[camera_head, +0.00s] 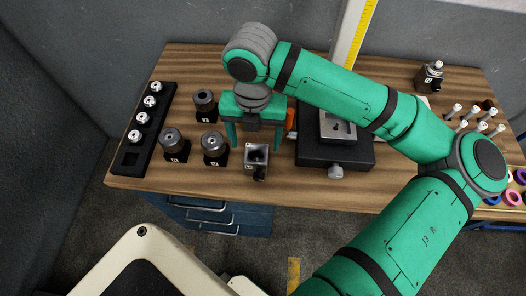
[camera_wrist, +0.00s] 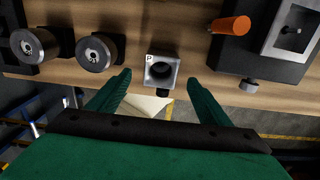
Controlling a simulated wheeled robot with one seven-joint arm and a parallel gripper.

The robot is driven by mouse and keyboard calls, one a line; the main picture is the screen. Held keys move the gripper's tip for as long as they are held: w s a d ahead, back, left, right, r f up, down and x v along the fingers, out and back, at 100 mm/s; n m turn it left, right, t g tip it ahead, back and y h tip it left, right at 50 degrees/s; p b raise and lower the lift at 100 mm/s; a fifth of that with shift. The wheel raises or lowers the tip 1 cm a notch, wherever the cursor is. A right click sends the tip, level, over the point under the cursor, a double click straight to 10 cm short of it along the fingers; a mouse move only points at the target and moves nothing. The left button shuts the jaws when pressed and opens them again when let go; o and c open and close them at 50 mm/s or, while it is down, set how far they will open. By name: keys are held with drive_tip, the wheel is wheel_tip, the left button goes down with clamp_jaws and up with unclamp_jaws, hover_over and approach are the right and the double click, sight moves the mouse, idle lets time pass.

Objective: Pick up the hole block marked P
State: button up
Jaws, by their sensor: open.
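The hole block marked P (camera_wrist: 152,74) is a small grey block with a dark round hole and a white P label. It stands near the table's front edge, and it also shows in the head view (camera_head: 250,163). My gripper (camera_wrist: 159,82) is open and empty, its two green fingertips apart to the left and right of the block in the wrist view. In the head view my gripper (camera_head: 256,140) hangs just behind the block. I cannot tell its exact height or whether it touches anything.
Dark round holders (camera_head: 213,143) stand left of the block, with a black rack (camera_head: 130,160) beyond. A black vise-like fixture (camera_head: 335,152) and an orange handle (camera_wrist: 230,26) are to the right. Pegs (camera_head: 467,113) and coloured rings (camera_head: 513,197) lie far right.

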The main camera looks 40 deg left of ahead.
sight(256, 160)
wheel_tip(256, 160, down, 10)
drive_tip(key=shift+d+r, duration=0.15)
drive_tip(key=shift+r, duration=0.05)
drive_tip(key=shift+f, duration=0.45)
clamp_jaws()
